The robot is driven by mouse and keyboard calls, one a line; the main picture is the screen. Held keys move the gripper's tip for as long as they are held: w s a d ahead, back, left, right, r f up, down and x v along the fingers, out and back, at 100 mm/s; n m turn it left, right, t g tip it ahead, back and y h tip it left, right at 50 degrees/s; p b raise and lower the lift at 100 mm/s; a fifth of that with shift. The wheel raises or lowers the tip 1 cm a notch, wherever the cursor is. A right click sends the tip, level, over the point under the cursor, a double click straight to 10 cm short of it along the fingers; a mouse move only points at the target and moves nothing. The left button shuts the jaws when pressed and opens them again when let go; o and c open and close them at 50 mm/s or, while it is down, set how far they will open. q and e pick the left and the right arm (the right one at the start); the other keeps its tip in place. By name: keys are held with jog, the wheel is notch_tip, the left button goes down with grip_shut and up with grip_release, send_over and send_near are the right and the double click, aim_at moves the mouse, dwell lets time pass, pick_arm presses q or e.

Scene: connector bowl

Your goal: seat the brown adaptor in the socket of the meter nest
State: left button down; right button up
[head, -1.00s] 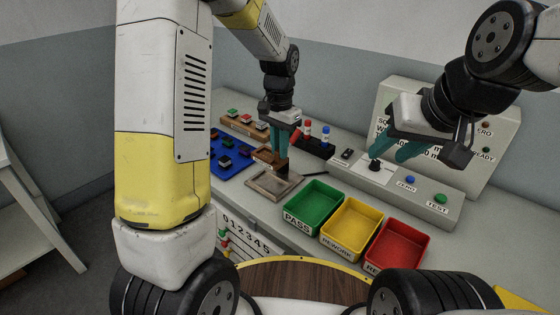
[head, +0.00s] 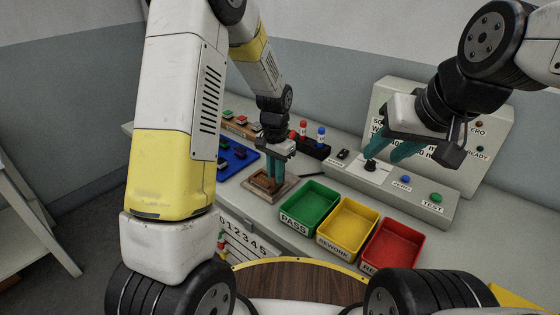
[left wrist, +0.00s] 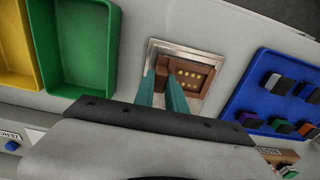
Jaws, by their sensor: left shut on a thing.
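The brown adaptor (head: 262,182) is in my left gripper (head: 275,184), whose teal fingers are shut on one end of it. In the left wrist view the adaptor (left wrist: 203,76) shows two rows of gold contacts and lies within the metal frame of the nest (left wrist: 195,48). The nest (head: 286,191) stands on the bench. The socket is hidden under the adaptor, and I cannot tell whether the adaptor is fully down. My right gripper (head: 384,158) is open and empty, over a white plate with a dark knob on the meter console.
Green (head: 309,203), yellow (head: 347,226) and red (head: 394,245) bins stand right of the nest. A blue tray (head: 238,163) with small connectors lies to its left. A dark rack (head: 313,147) with red- and blue-capped bottles is behind. The meter console (head: 420,193) is at the right.

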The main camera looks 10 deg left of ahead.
pick_arm(q)
jog(key=c, duration=1.4)
grip_release()
jog(key=shift+o, duration=0.2)
notch_tip(320, 180, up, 12)
jog(key=s+a+r+n+t, duration=0.2)
jog(key=s+r, duration=0.2)
jog(key=s, duration=0.3)
jog(key=s+a+r+n+t+h, duration=0.1)
jog(key=s+a+r+n+t, duration=0.1)
jog(key=s+r, duration=0.2)
jog(key=s+a+r+n+t+h, duration=0.1)
jog(key=s+r, duration=0.3)
jog(key=s, duration=0.6)
jog(key=shift+s+a+r+n+t, duration=0.3)
jog(key=shift+s+a+n+t, duration=0.1)
jog(key=shift+a+n+t, duration=0.2)
